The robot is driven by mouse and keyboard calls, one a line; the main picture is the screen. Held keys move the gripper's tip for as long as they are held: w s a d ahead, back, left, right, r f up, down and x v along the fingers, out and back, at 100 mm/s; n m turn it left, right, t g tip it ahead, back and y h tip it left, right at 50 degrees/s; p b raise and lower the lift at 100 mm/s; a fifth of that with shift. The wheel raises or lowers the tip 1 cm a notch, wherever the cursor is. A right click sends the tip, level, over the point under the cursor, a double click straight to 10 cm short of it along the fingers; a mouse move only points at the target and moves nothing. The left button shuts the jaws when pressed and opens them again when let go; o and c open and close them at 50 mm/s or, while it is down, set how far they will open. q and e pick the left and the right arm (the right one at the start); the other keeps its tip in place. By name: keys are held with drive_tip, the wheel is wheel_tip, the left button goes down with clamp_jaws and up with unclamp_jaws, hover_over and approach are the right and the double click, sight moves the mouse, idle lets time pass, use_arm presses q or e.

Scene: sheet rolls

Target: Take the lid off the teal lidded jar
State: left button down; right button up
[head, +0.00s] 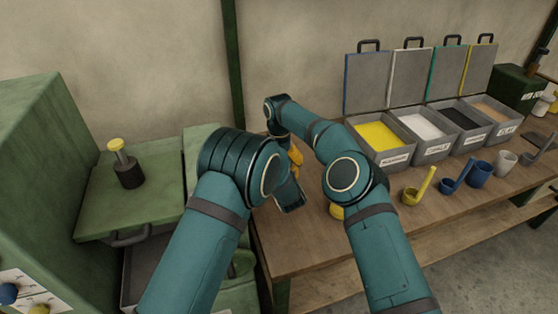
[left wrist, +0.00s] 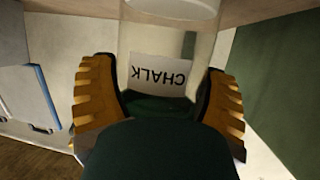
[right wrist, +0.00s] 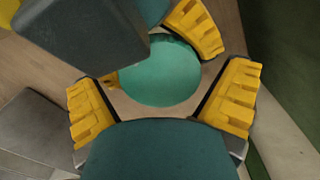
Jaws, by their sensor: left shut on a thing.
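The jar (left wrist: 155,45) is clear, with a white CHALK label that appears upside down in the left wrist view. My left gripper (left wrist: 160,78) has an orange finger on each side of it and is shut on it. The round teal lid (right wrist: 160,75) shows from above in the right wrist view. My right gripper (right wrist: 166,88) is open, with a yellow finger on either side of the lid and small gaps to its edge. Another yellow finger, apparently of my left gripper, shows at the lid's far side. In the head view my arms hide the jar.
Bins (head: 432,152) of coloured powder with raised lids stand along the back of the wooden table (head: 290,255). A green cabinet (head: 40,180) is at the left.

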drive_tip(key=c, duration=1.1)
drive_tip(key=o, duration=1.2)
drive_tip(key=shift+o, duration=0.2)
drive_tip(key=shift+r, duration=0.1)
drive_tip(key=shift+r, duration=2.2)
use_arm(q)
unclamp_jaws()
